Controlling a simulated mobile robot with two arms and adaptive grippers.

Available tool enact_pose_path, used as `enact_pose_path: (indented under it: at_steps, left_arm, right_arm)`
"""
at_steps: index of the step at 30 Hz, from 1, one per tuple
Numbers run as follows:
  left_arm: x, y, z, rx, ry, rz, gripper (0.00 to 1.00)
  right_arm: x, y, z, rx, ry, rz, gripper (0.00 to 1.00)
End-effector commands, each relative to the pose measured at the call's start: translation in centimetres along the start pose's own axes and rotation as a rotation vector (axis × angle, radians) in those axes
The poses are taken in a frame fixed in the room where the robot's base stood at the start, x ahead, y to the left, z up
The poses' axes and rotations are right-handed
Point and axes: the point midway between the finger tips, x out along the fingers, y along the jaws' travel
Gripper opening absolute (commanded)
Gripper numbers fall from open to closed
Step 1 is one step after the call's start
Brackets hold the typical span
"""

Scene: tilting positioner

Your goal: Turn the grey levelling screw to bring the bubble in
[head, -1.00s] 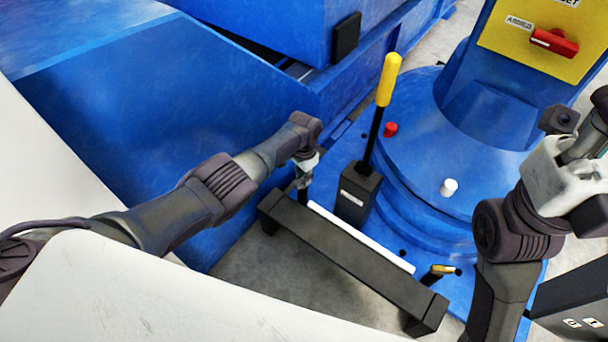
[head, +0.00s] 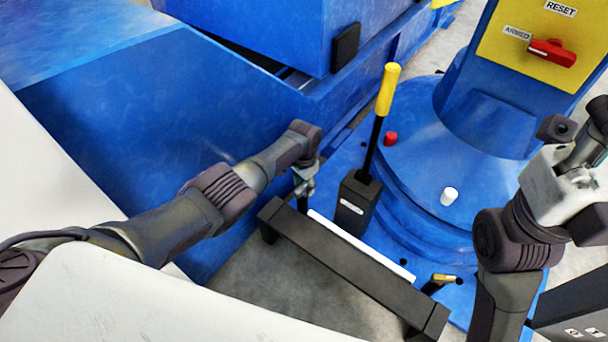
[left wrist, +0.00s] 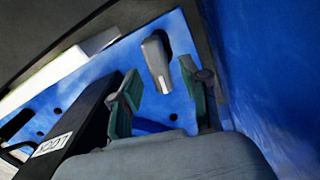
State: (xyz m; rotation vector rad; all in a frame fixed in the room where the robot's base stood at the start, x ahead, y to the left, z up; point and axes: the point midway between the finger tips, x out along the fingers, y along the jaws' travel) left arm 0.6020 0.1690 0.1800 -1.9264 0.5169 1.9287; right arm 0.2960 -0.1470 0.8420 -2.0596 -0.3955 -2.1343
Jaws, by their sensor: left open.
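A grey screw head (left wrist: 157,60), apparently the levelling screw, stands over the blue base in the left wrist view. My left gripper (left wrist: 163,97) is open, its green-padded fingers apart. The screw shows beyond the fingertips, in the gap between them. I cannot tell whether either finger touches it. In the head view my left gripper (head: 304,185) points down behind the far left end of the black rail and hides the screw. I cannot make out the bubble in either view. Only my right wrist and arm show at the right edge; its fingertips are out of view.
The black rail (head: 345,265) runs in front of the base. A black block (head: 357,203) with a yellow-tipped lever (head: 389,88) stands right of my left gripper. The blue wall (head: 150,120) is close on the left. A small brass-coloured handle (head: 444,279) sits near the rail's right end.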

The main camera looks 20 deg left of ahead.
Motion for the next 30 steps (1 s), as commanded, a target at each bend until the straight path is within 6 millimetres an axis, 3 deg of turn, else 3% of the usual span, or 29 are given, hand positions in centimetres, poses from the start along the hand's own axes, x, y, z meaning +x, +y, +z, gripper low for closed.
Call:
enact_pose_path:
  at_steps: [8,15,21,30]
  left_arm:
    - [-2.7,0.0,0.1,0.001,0.003,-0.002,0.46]
    - [-7.6,-0.1,-0.1,0.0,0.005,-0.002,0.46]
    - [-10.7,0.0,0.0,0.0,0.003,-0.001,0.46]
    - [-11.8,0.0,0.0,0.0,0.0,-0.001,0.46]
  right_arm:
    - [0.0,0.0,-0.1,0.001,0.003,0.0,0.4]
    - [0.1,0.0,-0.1,0.001,0.004,0.0,0.4]
    - [0.0,0.0,-0.1,0.001,0.004,0.0,0.4]
    - [0.0,0.0,-0.1,0.001,0.004,0.0,0.4]
